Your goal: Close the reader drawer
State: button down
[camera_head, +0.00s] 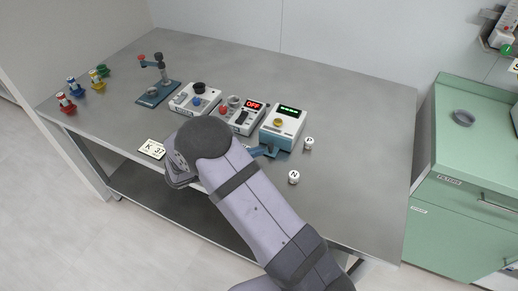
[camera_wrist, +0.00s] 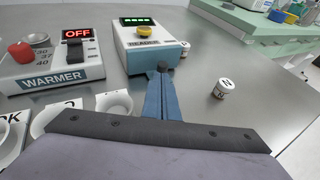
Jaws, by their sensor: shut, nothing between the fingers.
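The reader (camera_head: 284,122) is a white box with a teal base and a lit green display, on the grey table. In the wrist view the reader (camera_wrist: 150,55) bears its name on the front. A yellow cup (camera_wrist: 147,30) sits on its front part, just above the label. How far the drawer stands out is not clear. My gripper (camera_wrist: 163,70) has blue fingers, shut together and empty, with the dark tips at the reader's lower front. I cannot tell whether they touch it. The gripper also shows in the head view (camera_head: 270,150), partly hidden by my arm.
The warmer (camera_head: 243,115), with a red OFF display, stands left of the reader. Vials N (camera_head: 293,177) and P (camera_head: 309,144) stand to its right. Another device (camera_head: 195,98), a stand (camera_head: 157,90) and coloured pieces lie farther left. The table's right part is clear.

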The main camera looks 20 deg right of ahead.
jog(key=b+v, duration=0.1)
jog(key=v, duration=0.5)
jog(key=b+v, duration=0.1)
jog(key=v, duration=0.4)
jog(key=shift+s+a+f, duration=0.1)
jog(key=shift+s+a, duration=0.05)
jog(key=shift+a, duration=0.25)
